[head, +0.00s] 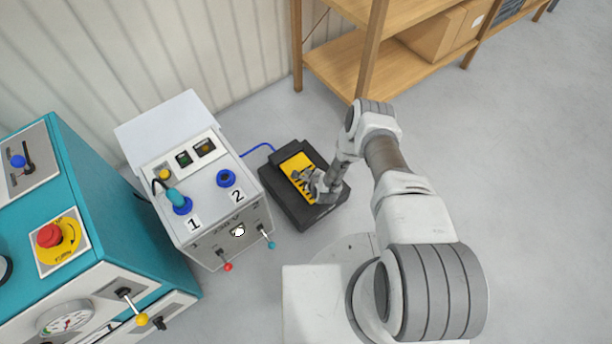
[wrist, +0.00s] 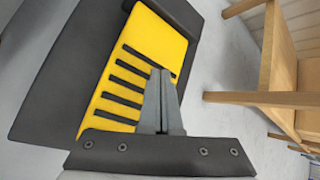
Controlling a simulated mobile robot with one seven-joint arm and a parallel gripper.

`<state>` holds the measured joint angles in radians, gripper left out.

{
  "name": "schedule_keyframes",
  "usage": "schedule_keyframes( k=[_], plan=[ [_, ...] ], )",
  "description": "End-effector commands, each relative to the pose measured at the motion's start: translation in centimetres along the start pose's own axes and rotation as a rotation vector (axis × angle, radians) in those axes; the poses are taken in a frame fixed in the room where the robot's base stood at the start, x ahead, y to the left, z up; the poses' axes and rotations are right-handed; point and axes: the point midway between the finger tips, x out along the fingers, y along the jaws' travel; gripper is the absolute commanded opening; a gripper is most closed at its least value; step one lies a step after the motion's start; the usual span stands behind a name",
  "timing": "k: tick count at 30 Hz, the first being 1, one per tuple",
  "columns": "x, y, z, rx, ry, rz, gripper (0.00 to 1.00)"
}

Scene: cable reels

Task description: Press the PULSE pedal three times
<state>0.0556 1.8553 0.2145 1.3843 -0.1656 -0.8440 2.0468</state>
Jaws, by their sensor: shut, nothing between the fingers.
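The pedal is a black floor unit with a yellow, black-slotted tread (head: 291,164). It lies on the grey floor beside the white control box, joined to it by a blue cable (head: 259,148). In the wrist view the yellow tread (wrist: 122,62) fills the upper left. My gripper (head: 302,177) is shut and empty, its fingertips over the tread. In the wrist view the closed fingers (wrist: 160,75) overlap the slotted part of the tread. I cannot tell whether the tips touch it. Any PULSE lettering is hidden or too small to read.
The white control box (head: 209,192) has sockets 1 and 2 and small levers. A teal machine (head: 95,215) with a red button stands at the left. A wooden shelf (head: 335,62) stands behind the pedal. Bare floor (head: 540,180) lies to the right.

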Motion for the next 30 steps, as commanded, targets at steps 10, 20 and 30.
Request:
schedule_keyframes(
  k=[10, 20, 30],
  plan=[
    [0.50, 0.36, -0.44, 0.001, 0.001, -0.001, 0.00],
    [0.60, 0.45, -0.43, 0.000, 0.000, 0.000, 0.00],
    [0.87, 0.61, -0.58, 0.000, -0.001, 0.000, 0.00]
  ],
)
